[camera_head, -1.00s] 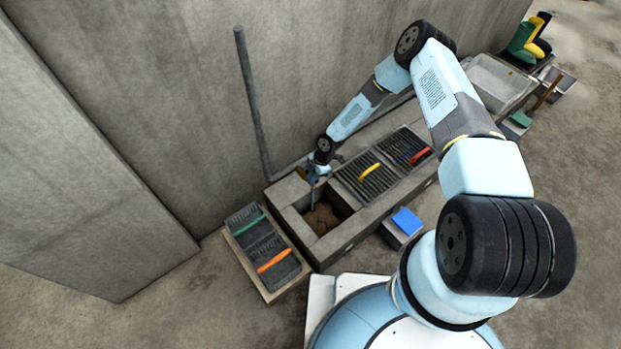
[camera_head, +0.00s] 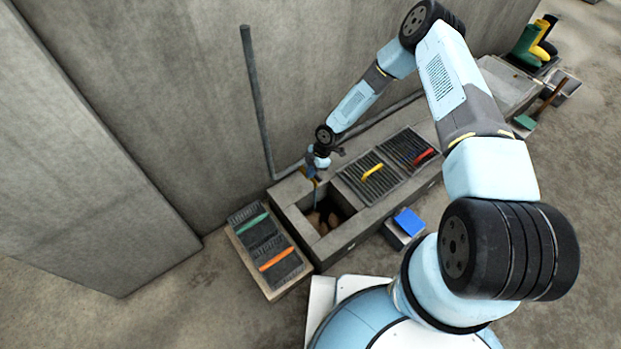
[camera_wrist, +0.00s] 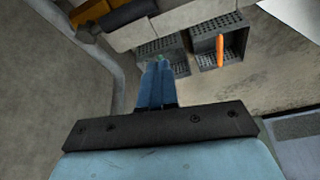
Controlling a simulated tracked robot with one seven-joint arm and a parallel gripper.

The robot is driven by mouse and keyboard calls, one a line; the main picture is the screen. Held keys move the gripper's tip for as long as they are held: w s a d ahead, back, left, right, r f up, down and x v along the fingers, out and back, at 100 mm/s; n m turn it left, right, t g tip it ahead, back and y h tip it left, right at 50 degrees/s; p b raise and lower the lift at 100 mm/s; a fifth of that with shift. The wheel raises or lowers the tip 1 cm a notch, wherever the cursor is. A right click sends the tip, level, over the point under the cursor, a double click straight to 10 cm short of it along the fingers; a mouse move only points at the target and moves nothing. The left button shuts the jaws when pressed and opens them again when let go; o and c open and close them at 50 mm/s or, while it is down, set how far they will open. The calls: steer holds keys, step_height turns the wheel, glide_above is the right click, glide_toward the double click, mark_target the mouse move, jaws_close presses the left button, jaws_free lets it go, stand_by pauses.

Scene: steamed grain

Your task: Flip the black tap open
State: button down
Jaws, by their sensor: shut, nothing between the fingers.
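My gripper (camera_wrist: 156,68) shows in the wrist view with its two blue fingers together and nothing between them. In the head view my gripper (camera_head: 316,184) is small and points down at the back left of the trough's open pit (camera_head: 326,216). In the wrist view a dark piece (camera_wrist: 126,13) and a yellow-orange piece (camera_wrist: 90,12) lie at the top left, beyond and left of the fingertips. I cannot tell whether the dark piece is the black tap. No tap handle is clear in the head view, where my wrist covers that spot.
A grey pipe (camera_head: 257,100) runs down the wall and along behind the trough. Grates with a yellow handle (camera_head: 373,172) and a red handle (camera_head: 424,157) cover the trough's right part. A grate box (camera_head: 265,252) stands left; a blue block (camera_head: 407,221) stands in front.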

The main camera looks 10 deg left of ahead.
steer(key=shift+v, duration=2.4)
steer(key=shift+w+a, duration=0.1)
steer(key=shift+w, duration=0.05)
